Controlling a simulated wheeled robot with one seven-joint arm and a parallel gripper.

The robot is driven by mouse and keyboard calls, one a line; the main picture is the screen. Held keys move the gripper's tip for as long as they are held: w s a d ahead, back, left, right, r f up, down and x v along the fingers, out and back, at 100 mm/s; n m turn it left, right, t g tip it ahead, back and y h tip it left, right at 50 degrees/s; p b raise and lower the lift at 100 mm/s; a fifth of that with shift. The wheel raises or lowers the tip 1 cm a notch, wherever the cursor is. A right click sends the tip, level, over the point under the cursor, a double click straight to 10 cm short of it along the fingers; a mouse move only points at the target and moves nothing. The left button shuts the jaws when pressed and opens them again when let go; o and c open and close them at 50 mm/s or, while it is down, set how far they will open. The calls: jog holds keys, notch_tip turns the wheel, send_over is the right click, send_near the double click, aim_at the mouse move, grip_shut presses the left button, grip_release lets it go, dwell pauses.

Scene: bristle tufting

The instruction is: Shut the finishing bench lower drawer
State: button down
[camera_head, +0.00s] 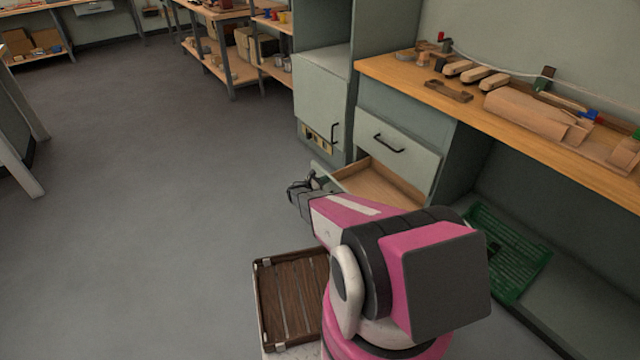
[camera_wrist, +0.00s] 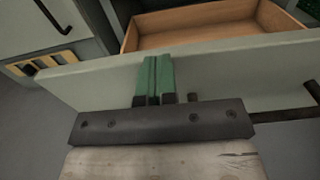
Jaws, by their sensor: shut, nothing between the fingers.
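The finishing bench's lower drawer (camera_head: 385,187) stands open in the head view, with its bare wooden inside showing. In the wrist view its inside (camera_wrist: 200,26) lies beyond the grey-green drawer front (camera_wrist: 90,85). A dark bar handle (camera_wrist: 285,115) on that front shows at the right, partly hidden by my gripper. My gripper (camera_head: 298,190) is on the outer side of the drawer front, near its left end. Its green fingers (camera_wrist: 155,62) are shut together and empty, and overlap the front in the wrist view. I cannot tell whether they touch it.
The upper drawer (camera_head: 398,143) above is shut. A grey cabinet (camera_head: 318,100) stands left of the drawers. A green crate (camera_head: 510,250) lies under the bench to the right. A slatted wooden tray (camera_head: 292,300) is beside my arm. The floor at the left is clear.

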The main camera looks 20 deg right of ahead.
jog(key=shift+d, duration=0.1)
dwell(0.3)
jog(key=x, duration=2.4)
jog(key=shift+d, duration=0.25)
jog(key=shift+w+a+f, duration=0.1)
